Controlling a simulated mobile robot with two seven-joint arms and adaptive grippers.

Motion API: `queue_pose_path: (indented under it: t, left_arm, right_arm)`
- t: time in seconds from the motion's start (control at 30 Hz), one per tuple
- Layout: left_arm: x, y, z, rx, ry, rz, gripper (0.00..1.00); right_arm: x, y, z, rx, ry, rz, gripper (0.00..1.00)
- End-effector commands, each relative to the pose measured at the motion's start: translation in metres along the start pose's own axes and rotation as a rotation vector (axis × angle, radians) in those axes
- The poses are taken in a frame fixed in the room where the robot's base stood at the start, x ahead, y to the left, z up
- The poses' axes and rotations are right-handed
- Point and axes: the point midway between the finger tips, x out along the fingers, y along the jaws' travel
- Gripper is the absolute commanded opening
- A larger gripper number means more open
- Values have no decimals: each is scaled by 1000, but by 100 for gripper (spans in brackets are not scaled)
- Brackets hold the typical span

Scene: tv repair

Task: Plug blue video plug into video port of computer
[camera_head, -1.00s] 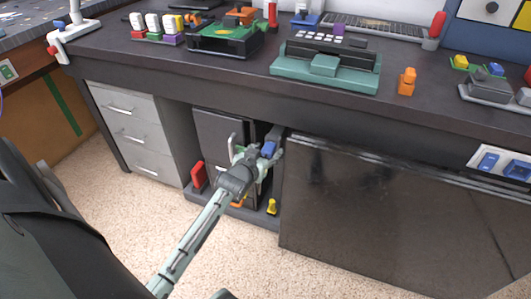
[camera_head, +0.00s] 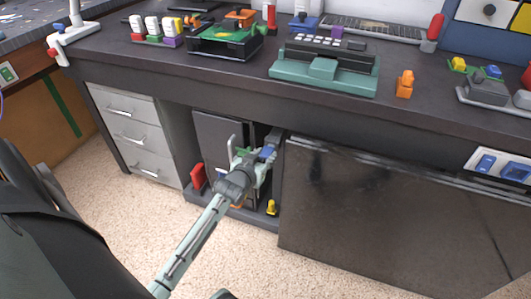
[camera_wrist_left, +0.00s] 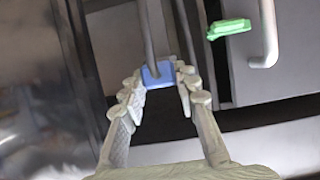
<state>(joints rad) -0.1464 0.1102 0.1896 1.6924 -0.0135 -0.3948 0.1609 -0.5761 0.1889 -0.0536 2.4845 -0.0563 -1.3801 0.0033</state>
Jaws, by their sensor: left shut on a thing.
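The blue video plug (camera_wrist_left: 158,76) sits between the fingertips of my left gripper (camera_wrist_left: 160,88) in the wrist view, with a grey cable or rod running up from it. The left gripper is shut on it. In the head view the left gripper (camera_head: 262,160) is under the desk, beside the dark computer (camera_head: 212,135), and the blue plug (camera_head: 267,152) shows small at its tip. The video port cannot be made out. My right gripper is not in view.
A green piece (camera_wrist_left: 228,29) and a pale handle (camera_wrist_left: 264,35) are close to the right of the gripper in the wrist view. A red block (camera_head: 198,177) and a yellow piece (camera_head: 271,207) are near the computer's base. A dark panel (camera_head: 380,205) stands right of the gripper.

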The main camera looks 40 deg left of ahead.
Motion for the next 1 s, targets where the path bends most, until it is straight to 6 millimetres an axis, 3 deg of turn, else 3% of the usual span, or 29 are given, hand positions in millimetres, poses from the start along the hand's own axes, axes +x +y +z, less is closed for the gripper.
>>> queue_pose_path:
  t: [0.63,1.0]
  left_arm:
    - [-19,0,7,1,-1,-1,2]
    - [-20,0,8,0,0,0,2]
  right_arm:
    - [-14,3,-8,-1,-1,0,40]
    - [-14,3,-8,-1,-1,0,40]
